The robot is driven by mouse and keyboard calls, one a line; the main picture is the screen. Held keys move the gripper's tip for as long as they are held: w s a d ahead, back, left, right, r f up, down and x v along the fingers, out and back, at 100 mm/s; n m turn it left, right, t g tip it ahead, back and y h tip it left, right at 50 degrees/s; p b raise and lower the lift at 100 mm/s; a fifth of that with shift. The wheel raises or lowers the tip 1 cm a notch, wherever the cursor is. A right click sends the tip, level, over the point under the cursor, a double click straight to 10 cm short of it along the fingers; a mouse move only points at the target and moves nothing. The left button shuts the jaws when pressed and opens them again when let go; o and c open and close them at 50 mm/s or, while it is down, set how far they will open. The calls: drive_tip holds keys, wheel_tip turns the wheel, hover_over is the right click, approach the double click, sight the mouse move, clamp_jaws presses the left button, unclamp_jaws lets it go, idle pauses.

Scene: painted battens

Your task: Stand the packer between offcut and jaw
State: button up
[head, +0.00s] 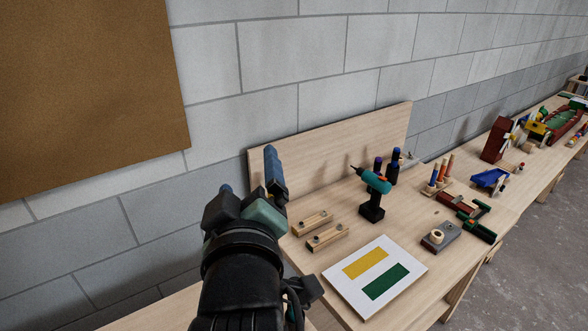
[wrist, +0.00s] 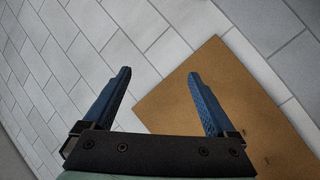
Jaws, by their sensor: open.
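My gripper (wrist: 159,73) is open and empty in the wrist view, its two blue fingers wide apart before the wall and a brown board. In the head view my gripper (head: 272,172) is raised at the left end of the bench, away from the workpieces. A green clamp or vice (head: 481,231) lies on the bench at right, with a dark red block (head: 456,202) at it, perhaps the offcut; contact is too small to tell. A grey block with a round wooden piece (head: 437,236) sits in front of it. I cannot tell which piece is the packer.
Two wooden battens (head: 327,237) and a white board with yellow and green patches (head: 340,285) lie on the bench (head: 300,262). A teal drill (head: 372,194), dark bottles (head: 392,172) and coloured pegs (head: 440,178) stand behind. A wooden back panel (head: 335,140) runs along the wall.

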drive_tip(key=s+d+r+m+t, duration=0.2)
drive_tip(key=s+r+m+t, duration=0.1)
drive_tip(key=r, duration=0.5)
drive_tip(key=s+d+r+m+t+h, duration=0.1)
drive_tip(key=s+d+r+m+t, duration=0.1)
drive_tip(key=r, duration=0.7)
drive_tip(key=s+d+r+m+t+h, duration=0.1)
drive_tip(key=s+d+r+m+t, duration=0.1)
drive_tip(key=s+r+m+t, duration=0.2)
drive_tip(key=s+r+t, duration=0.1)
drive_tip(key=s+r, duration=0.2)
drive_tip(key=r, duration=0.2)
drive_tip(key=shift+s+r, duration=0.2)
drive_tip(key=shift+s, duration=0.05)
